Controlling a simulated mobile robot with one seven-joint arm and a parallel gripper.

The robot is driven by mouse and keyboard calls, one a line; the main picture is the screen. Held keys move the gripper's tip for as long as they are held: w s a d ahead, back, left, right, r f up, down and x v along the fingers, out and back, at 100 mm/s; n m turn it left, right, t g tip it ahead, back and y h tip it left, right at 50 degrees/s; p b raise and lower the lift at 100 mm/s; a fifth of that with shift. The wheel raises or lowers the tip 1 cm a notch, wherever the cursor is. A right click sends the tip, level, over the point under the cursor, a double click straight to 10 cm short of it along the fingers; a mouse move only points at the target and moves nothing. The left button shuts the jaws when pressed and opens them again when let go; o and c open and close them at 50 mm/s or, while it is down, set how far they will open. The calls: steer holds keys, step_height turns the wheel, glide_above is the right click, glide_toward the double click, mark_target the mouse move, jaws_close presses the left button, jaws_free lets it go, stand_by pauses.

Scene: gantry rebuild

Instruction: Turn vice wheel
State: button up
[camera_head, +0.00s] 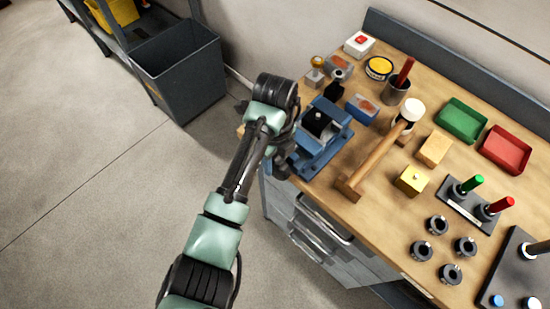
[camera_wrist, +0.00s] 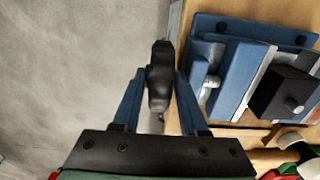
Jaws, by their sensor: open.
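The blue vice (camera_head: 312,152) is at the left edge of the workbench. It also fills the right of the wrist view (camera_wrist: 232,72), with a dark block on it. The black vice wheel (camera_wrist: 160,78) sticks out past the bench edge and is seen nearly edge-on. My gripper (camera_wrist: 157,88) is open, with one blue finger on each side of the wheel. A narrow gap shows on the left; whether the right finger touches is unclear. In the head view, my wrist hides the wheel and most of the gripper.
A hammer (camera_head: 378,158) lies right of the vice. A blue-grey block (camera_head: 362,108), a cup with a red handle (camera_head: 396,91) and a yellow block (camera_head: 412,180) stand nearby. A grey bin (camera_head: 180,75) is on the floor at the back left. Open floor lies left of the bench.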

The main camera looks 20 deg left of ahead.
jaws_close()
stand_by(0.5)
